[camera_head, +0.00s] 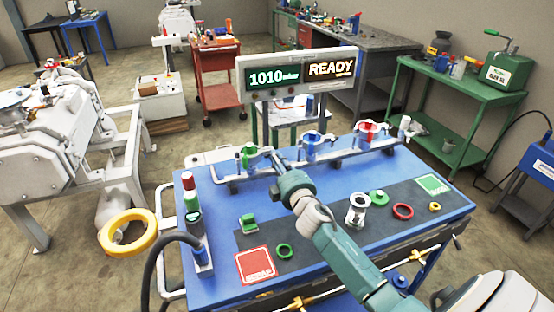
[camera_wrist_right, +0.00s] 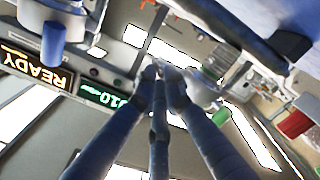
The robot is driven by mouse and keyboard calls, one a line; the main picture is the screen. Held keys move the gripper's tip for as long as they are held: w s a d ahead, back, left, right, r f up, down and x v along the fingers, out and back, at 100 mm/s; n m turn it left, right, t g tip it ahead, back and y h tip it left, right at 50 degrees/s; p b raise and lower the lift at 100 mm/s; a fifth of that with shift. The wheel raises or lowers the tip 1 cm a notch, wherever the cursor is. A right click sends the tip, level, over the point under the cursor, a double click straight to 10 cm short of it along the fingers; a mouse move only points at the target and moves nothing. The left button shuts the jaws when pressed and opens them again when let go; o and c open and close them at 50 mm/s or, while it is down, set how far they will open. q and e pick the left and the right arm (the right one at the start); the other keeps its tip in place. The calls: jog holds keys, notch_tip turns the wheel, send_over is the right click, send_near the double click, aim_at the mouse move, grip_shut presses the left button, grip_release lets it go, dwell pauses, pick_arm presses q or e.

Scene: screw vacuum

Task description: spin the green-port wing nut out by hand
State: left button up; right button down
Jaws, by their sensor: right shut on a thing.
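The green port (camera_head: 247,157) is the left one of the ports on the pipe manifold along the back of the blue bench. My right gripper (camera_head: 274,155) reaches in from the lower right to the right side of this port. In the right wrist view its fingers (camera_wrist_right: 168,73) are closed together at the tips on something small beside the port's clamp. At this place it is the wing nut, mostly hidden by the fingers. A green part of the port (camera_wrist_right: 221,116) shows right of the fingers. My left gripper is not in view.
A blue port (camera_head: 313,146) and a red port (camera_head: 367,132) stand further right on the manifold. The display (camera_head: 300,78) reads 1010 mbar and READY. The bench front holds a red SCRAP pad (camera_head: 255,267), a green pad (camera_head: 433,184) and loose rings.

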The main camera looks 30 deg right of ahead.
jog(key=shift+a+r+n, duration=0.1)
jog(key=shift+r+n, duration=0.05)
jog(key=shift+n, duration=3.45)
jog(key=c, duration=1.8)
grip_release()
jog(key=shift+w, duration=0.1)
jog(key=v, duration=1.2)
